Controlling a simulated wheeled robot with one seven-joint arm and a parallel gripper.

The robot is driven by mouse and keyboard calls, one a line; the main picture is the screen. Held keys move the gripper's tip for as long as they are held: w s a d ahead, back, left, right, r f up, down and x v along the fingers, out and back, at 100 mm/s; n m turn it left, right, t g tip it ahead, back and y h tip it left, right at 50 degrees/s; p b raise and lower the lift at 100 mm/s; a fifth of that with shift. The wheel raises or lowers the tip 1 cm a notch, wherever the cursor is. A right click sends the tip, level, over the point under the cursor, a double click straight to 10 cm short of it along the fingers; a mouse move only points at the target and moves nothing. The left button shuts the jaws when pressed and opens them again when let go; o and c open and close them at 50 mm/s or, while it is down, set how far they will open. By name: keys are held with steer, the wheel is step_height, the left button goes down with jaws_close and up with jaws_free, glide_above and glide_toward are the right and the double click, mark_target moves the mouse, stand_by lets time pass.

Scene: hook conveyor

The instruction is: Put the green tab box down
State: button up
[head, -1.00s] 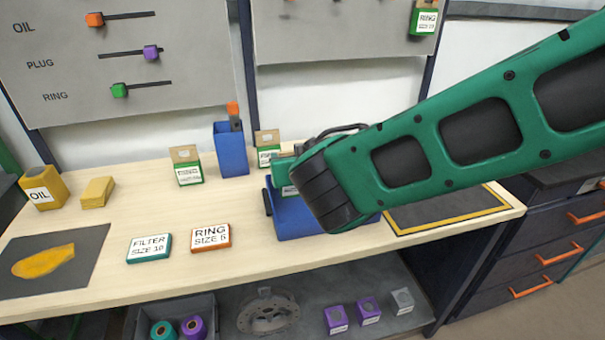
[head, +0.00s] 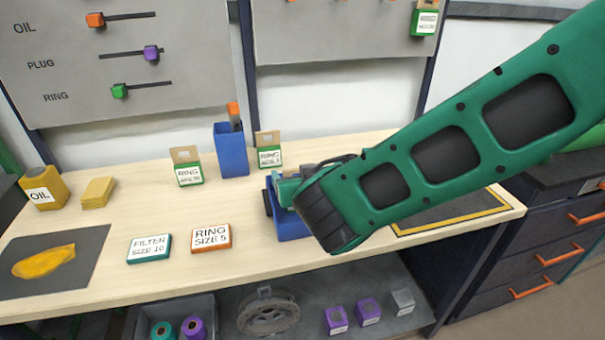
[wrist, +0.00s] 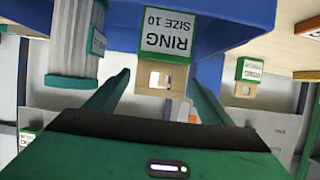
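The green tab box with the label RING SIZE 10 (wrist: 168,35) shows in the wrist view, upside down in the picture, with its cardboard tab (wrist: 162,78) towards me. It is against the blue tray (wrist: 245,15), which also shows in the head view (head: 292,228). My gripper (wrist: 160,76) has its fingers spread on either side of the tab, with a visible gap at each side. In the head view my arm hides the box and the fingertips.
A pleated filter (wrist: 78,40) stands close beside my finger in the wrist view. Two other green tab boxes (head: 187,167) (head: 268,151) and a blue bin (head: 231,150) stand at the back. Label plates (head: 149,248) (head: 211,237) lie in front.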

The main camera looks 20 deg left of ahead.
steer(key=shift+r, duration=0.15)
steer(key=v, duration=1.2)
steer(key=w+d+f+m+g+h, duration=0.1)
steer(key=w+d+m+h, duration=0.15)
steer(key=d, duration=0.85)
steer(key=w+d+f+m+g+h, duration=0.1)
steer(key=w+d+m+h, duration=0.2)
steer(key=d, duration=0.8)
steer(key=w+d+f+m+g+h, duration=0.15)
steer(key=d+h, duration=0.25)
steer(key=d, duration=0.7)
steer(key=s+d+f+m+g+h, duration=0.15)
steer(key=s+d, duration=0.25)
steer(key=d, duration=0.7)
steer(key=s+d+m+g+y, duration=0.2)
steer(key=s+d, duration=0.3)
steer(key=s, duration=0.5)
steer(key=s+d+m+g+y, duration=0.2)
steer(key=s+d+g, duration=0.2)
steer(key=s, duration=0.7)
steer(key=shift+d, duration=0.75)
